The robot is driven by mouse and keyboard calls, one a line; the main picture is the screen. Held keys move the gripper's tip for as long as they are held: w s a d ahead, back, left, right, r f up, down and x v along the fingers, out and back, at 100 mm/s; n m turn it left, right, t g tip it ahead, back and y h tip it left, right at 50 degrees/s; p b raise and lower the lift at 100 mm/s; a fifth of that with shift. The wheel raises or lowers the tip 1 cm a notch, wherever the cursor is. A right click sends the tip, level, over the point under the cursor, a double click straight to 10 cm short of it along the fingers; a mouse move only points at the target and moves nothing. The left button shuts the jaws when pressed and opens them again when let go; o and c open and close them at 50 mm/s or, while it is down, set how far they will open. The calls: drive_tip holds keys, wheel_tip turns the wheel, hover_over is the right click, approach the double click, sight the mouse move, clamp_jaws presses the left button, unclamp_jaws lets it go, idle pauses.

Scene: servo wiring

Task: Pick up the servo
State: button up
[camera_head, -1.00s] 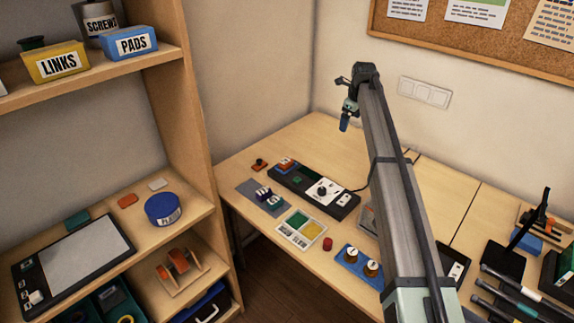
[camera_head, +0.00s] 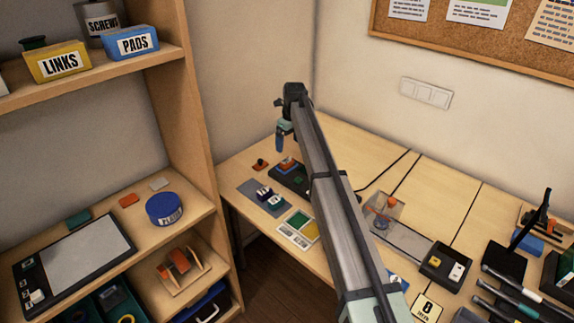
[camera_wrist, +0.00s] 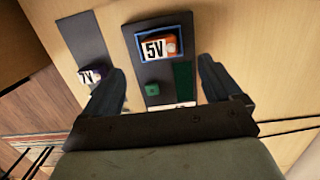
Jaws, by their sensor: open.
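An orange block with a white "5V" label (camera_wrist: 158,47), which looks like the servo, sits in a blue-rimmed pocket on a black board (camera_wrist: 143,72). In the head view the orange block (camera_head: 288,161) is at the board's far left end. A purple piece labelled "7V" (camera_wrist: 90,75) lies on a grey mat (camera_wrist: 88,42). My gripper (camera_wrist: 162,68) is open and empty, its fingers on either side of the board, short of the orange block in the wrist view. In the head view my gripper (camera_head: 279,148) hangs above the board's left end, apart from it.
A green button (camera_wrist: 152,89) is on the board. A small orange-red part (camera_head: 260,165) lies left of the board. A shelf (camera_head: 160,190) rises at the left. My arm hides part of the table.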

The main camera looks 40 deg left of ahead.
sight(287, 160)
drive_tip(key=shift+s+a+f, duration=0.1)
drive_tip(key=shift+a+f, duration=0.05)
drive_tip(key=shift+f, duration=2.05)
drive_tip(key=shift+a+f, duration=0.1)
drive_tip(key=shift+f, duration=2.05)
drive_tip(key=shift+c, duration=0.2)
drive_tip(key=c, duration=1.2)
